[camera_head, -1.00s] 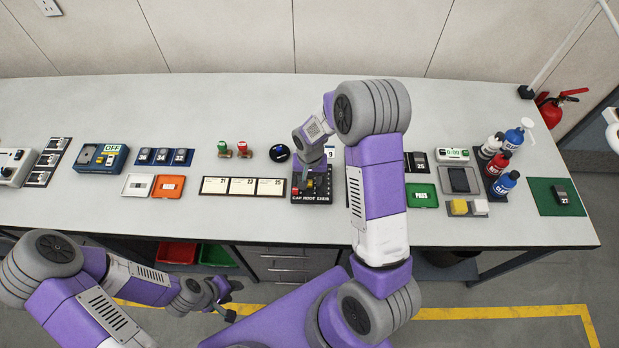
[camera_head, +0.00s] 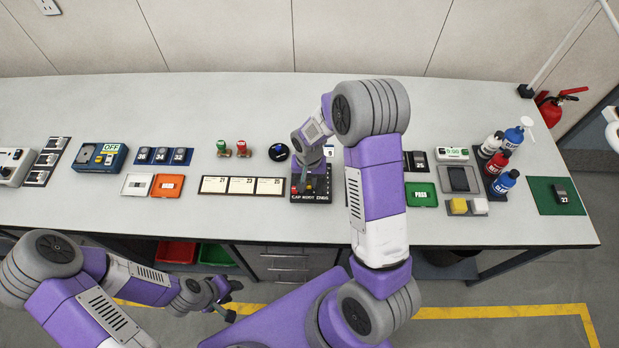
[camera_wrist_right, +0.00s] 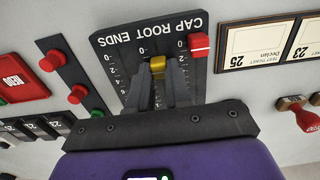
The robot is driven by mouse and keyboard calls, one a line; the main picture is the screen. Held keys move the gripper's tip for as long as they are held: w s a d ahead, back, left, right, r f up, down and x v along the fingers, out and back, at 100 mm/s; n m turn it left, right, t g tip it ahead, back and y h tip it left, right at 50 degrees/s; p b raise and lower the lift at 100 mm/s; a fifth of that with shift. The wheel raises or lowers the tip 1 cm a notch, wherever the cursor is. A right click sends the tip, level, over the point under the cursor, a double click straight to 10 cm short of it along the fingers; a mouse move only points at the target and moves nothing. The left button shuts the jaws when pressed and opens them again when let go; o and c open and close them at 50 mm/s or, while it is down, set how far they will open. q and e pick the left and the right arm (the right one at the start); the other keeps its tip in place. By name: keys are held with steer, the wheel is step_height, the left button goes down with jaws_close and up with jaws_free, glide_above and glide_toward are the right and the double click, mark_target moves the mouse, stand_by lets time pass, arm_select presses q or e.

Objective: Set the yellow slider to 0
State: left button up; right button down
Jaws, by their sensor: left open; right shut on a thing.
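A black slider panel (camera_head: 312,198) marked CAP ROOT ENDS lies near the bench's front edge; it fills the upper middle of the right wrist view (camera_wrist_right: 117,60). Its yellow slider knob (camera_wrist_right: 157,64) is in the middle slot, at the lettered end close to the 0 mark; the exact reading is not clear. My right gripper (camera_wrist_right: 158,76) is shut on the yellow knob, its fingers covering part of the slot. A red knob (camera_wrist_right: 199,45) sits in a neighbouring slot near its 0. My left gripper (camera_head: 232,300) is open and empty, off the bench's front.
Test ticket cards (camera_head: 242,186) lie left of the panel. A green PASS tray (camera_head: 422,195) and bottles (camera_head: 497,165) are to the right. My right arm hides some bench beside the panel.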

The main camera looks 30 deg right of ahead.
steer(key=shift+s+a, duration=0.35)
steer(key=shift+s, duration=0.2)
steer(key=shift+s+a, duration=0.3)
steer(key=shift+s, duration=0.25)
arm_select(q)
steer(key=shift+s+f, duration=0.2)
steer(key=shift+s, duration=0.3)
arm_select(e)
steer(key=c, duration=1.4)
jaws_free()
steer(key=shift+c, duration=0.2)
steer(key=o, duration=0.4)
steer(key=shift+w, duration=0.1)
steer(key=shift+r, duration=0.3)
arm_select(q)
steer(key=shift+r, duration=0.35)
arm_select(e)
step_height(320, 180, up, 7)
